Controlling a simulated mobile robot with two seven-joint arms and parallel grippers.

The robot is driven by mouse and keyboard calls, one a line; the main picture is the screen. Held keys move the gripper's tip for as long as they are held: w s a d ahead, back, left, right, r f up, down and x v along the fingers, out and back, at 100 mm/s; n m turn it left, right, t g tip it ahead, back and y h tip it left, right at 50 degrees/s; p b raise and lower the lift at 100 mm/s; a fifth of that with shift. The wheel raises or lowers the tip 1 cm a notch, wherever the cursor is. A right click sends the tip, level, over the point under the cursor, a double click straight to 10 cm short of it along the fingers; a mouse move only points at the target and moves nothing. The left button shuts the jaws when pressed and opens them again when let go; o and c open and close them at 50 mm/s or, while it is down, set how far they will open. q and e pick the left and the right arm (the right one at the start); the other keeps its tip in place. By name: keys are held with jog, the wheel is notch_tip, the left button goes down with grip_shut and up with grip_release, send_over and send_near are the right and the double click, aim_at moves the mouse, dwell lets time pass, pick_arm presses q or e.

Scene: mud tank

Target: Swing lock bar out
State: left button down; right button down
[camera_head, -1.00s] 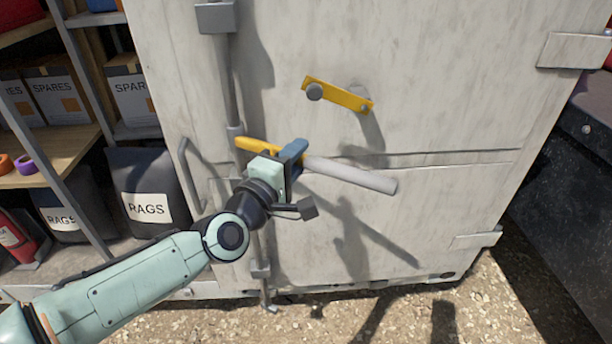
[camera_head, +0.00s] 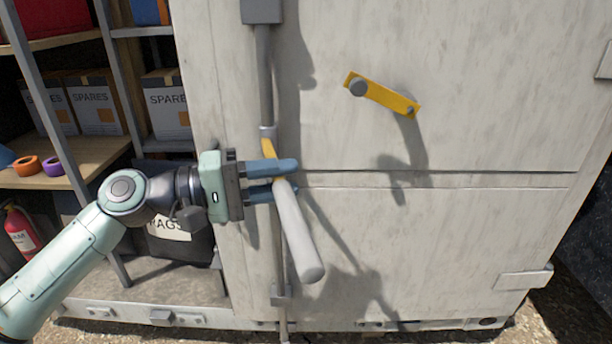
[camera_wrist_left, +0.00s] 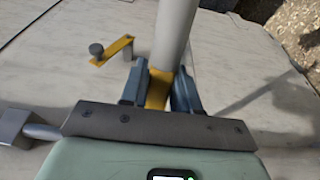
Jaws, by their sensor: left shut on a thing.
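The lock bar is a lever with a yellow inner end and a pale grey grip (camera_head: 297,235), joined to a vertical rod (camera_head: 265,80) on the tank's pale door. It slants down to the right and stands out toward the camera. My left gripper (camera_head: 284,180) is shut on the bar near where yellow meets grey, one finger above the other. In the left wrist view the yellow part (camera_wrist_left: 159,90) sits between both fingers, with the grey grip (camera_wrist_left: 176,35) running on beyond. My right gripper is not in view.
A yellow latch plate (camera_head: 383,95) with a round grey knob is on the door, up and right of the gripper. Shelves with SPARES boxes (camera_head: 97,105), tape rolls and a red extinguisher (camera_head: 21,230) stand at the left, near my arm.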

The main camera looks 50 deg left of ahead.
pick_arm(q)
jog(key=shift+s+a+m+g+h, duration=0.4)
jog(key=shift+s+a+m+h, duration=0.1)
jog(key=shift+s+a+h, duration=0.1)
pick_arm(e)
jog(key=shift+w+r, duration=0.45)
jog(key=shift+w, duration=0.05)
pick_arm(q)
jog(key=c, duration=0.9)
grip_release()
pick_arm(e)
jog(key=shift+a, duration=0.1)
pick_arm(q)
jog(key=p+v, duration=0.2)
jog(key=v, duration=1.1)
jog(key=shift+s+a+p, duration=0.15)
jog(key=shift+a+p, duration=0.05)
jog(key=shift+p, duration=0.2)
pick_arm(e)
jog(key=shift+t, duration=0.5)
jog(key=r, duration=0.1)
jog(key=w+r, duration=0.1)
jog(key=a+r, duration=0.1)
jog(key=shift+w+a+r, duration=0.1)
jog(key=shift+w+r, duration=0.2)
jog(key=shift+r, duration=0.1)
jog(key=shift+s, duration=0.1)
